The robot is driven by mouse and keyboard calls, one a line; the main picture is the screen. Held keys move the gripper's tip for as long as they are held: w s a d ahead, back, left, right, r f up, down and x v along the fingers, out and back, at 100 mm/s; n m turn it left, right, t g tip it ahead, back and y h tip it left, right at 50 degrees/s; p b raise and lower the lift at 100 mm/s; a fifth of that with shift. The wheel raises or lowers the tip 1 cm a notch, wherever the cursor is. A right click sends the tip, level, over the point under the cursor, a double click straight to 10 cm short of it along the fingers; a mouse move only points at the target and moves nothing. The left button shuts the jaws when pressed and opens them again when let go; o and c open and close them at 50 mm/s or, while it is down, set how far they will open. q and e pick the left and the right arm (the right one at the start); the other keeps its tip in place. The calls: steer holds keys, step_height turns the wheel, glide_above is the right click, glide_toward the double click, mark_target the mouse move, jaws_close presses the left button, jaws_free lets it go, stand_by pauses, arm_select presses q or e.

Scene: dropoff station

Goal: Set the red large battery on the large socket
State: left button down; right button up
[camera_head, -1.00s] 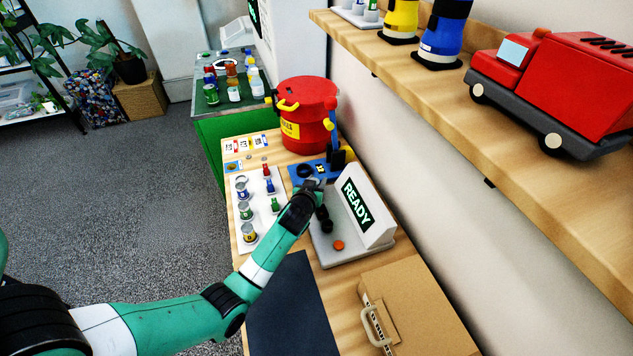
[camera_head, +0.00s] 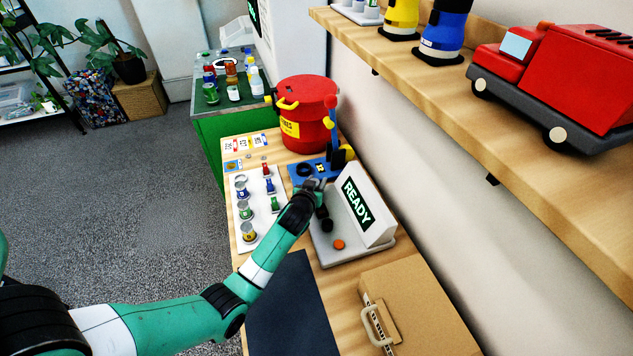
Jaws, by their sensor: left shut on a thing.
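My left gripper (camera_head: 314,185) reaches over the far end of the grey device with the READY sign (camera_head: 356,204). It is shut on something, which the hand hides. No red large battery shows in the white rack (camera_head: 258,239), where a place at the far left looks empty, so I take the held thing to be the red large battery. Black socket-like parts (camera_head: 326,225) show on the device beside my wrist. I cannot tell which is the large socket, or whether the battery touches it. My right gripper is not in view.
The rack holds several batteries, including a yellow-banded large one (camera_head: 249,232) and a small red one (camera_head: 265,170). A blue tool station (camera_head: 306,169) and a red bin (camera_head: 310,112) stand beyond. A cardboard case (camera_head: 419,310) and dark mat (camera_head: 290,310) lie nearer. A wooden shelf (camera_head: 450,95) overhangs at right.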

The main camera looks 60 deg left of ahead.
arm_select(q)
steer(key=shift+f, duration=0.3)
steer(key=c, duration=0.8)
jaws_free()
steer(key=shift+o, duration=0.2)
steer(key=shift+s+d+r+p, duration=0.45)
steer(key=shift+d+r+p, duration=0.1)
steer(key=shift+p, duration=0.2)
steer(key=p+v, duration=0.3)
steer(key=v, duration=0.1)
steer(key=shift+p+v, duration=1.45)
steer(key=shift+v, duration=1.05)
steer(key=shift+s+d+f, duration=0.1)
steer(key=shift+d, duration=0.1)
